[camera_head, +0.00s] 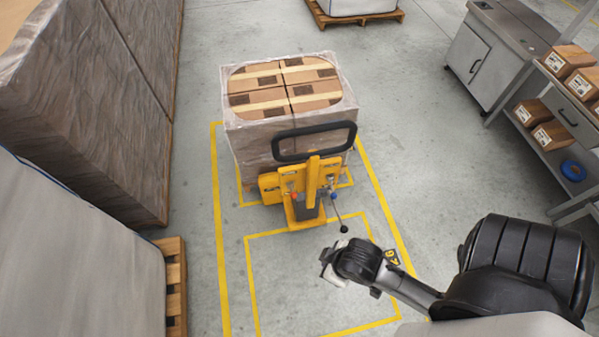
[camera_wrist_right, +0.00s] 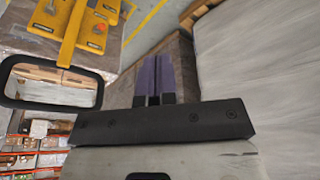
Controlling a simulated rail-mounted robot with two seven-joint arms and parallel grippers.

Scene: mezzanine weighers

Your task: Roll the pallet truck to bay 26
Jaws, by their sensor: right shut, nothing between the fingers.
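The yellow pallet truck (camera_head: 302,196) carries a wrapped load of cartons (camera_head: 285,95) and stands within the far part of a yellow-lined floor area (camera_head: 219,240). Its black loop handle (camera_head: 314,130) rises on the near side, facing me. A floor tag (camera_head: 391,257) at the right line seems to read 26. My right gripper (camera_head: 330,266) is shut and empty, in front of the truck and apart from it. In the right wrist view, its closed fingers (camera_wrist_right: 153,80) are right of the handle (camera_wrist_right: 50,104) and touch nothing. My left gripper is out of view.
Tall wrapped stacks (camera_head: 85,100) and a covered pallet load (camera_head: 80,255) line the left side. A steel cabinet (camera_head: 468,62) and a shelf bench with cartons (camera_head: 556,134) stand at the right. Another pallet (camera_head: 358,18) is at the back. A smaller yellow rectangle (camera_head: 252,285) lies empty in front of the truck.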

